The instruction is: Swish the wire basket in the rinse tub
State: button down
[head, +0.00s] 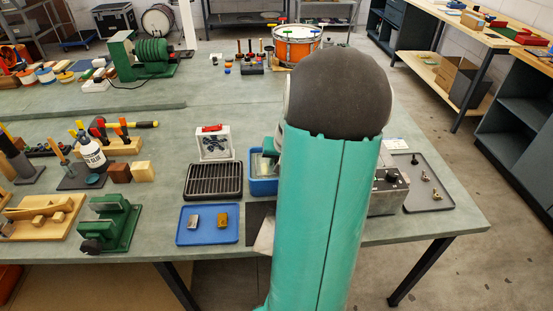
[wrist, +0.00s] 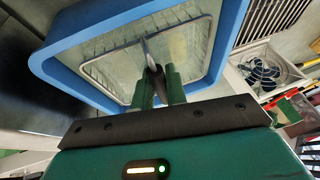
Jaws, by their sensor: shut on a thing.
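The rinse tub is a blue, open-topped tub (head: 262,187) on the bench in the head view, partly hidden behind my arm. In the wrist view its blue rim (wrist: 60,62) fills the upper middle. The wire basket (wrist: 185,45) lies inside the tub as a pale mesh with a thin rim. My gripper (wrist: 155,85) points into the tub, its two green fingers shut on a dark upright piece at the basket, which looks like its handle. In the head view my arm hides the fingers and the basket.
A white box with a fan (head: 214,144) stands behind. A grey machine (head: 388,190) and dark tray (head: 422,182) are at right.

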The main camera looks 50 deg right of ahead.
jog(key=shift+f, duration=0.75)
jog(key=shift+r, duration=1.1)
jog(key=shift+f, duration=0.1)
jog(key=shift+f, duration=1)
jog(key=shift+r, duration=5.05)
